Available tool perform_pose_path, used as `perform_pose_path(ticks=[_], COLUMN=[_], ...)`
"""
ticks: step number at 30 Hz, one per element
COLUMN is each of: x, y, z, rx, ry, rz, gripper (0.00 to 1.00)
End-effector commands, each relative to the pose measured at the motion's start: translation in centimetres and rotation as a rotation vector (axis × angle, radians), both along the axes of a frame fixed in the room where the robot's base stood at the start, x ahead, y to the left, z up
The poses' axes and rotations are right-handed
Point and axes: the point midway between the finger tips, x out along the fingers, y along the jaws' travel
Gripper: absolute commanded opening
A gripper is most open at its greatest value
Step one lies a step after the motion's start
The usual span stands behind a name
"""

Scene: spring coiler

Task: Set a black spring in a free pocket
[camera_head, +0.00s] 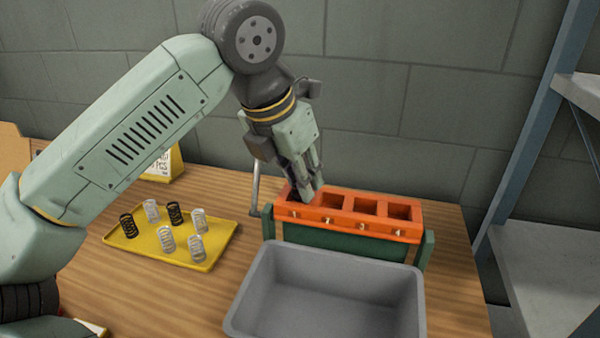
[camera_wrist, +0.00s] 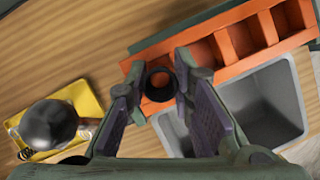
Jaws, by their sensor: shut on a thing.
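My gripper (camera_head: 309,190) points down at the left end of the orange block (camera_head: 345,220). In the wrist view my gripper is shut on a black spring (camera_wrist: 159,84), seen end-on as a dark ring between the fingertips. The spring is over or in the leftmost pocket; its depth cannot be told, and the fingers mostly hide it in the head view. The block's other pockets to the right look empty, including the one beside my gripper (camera_head: 329,203). On the yellow tray (camera_head: 140,250) stand two black springs (camera_head: 127,225) (camera_head: 175,213) and several silver ones (camera_head: 167,240).
A grey open bin (camera_head: 325,290) stands just in front of the block and looks empty. Green holders (camera_head: 427,248) flank the block. A yellow sign (camera_head: 163,166) stands behind the tray. A metal rack (camera_head: 535,130) is at the right, a wall behind.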

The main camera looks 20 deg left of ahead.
Motion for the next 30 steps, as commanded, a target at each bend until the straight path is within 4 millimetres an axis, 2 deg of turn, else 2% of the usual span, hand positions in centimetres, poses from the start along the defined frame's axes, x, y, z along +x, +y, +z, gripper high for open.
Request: perform_pose_path(ticks=[3,14,15,25,30], x=[0.0,-0.2,-0.2,-0.3,-0.3], y=[0.0,0.0,0.0,0.0,0.0], z=[-1.0,-1.6,-1.6,-1.7,-1.7], rx=[0.000,0.004,0.003,0.002,0.002], ry=[0.001,0.013,0.013,0.014,0.015], rz=[0.000,-0.005,-0.007,-0.006,-0.005], gripper=[0.00,0.00,0.23,0.45,0.45])
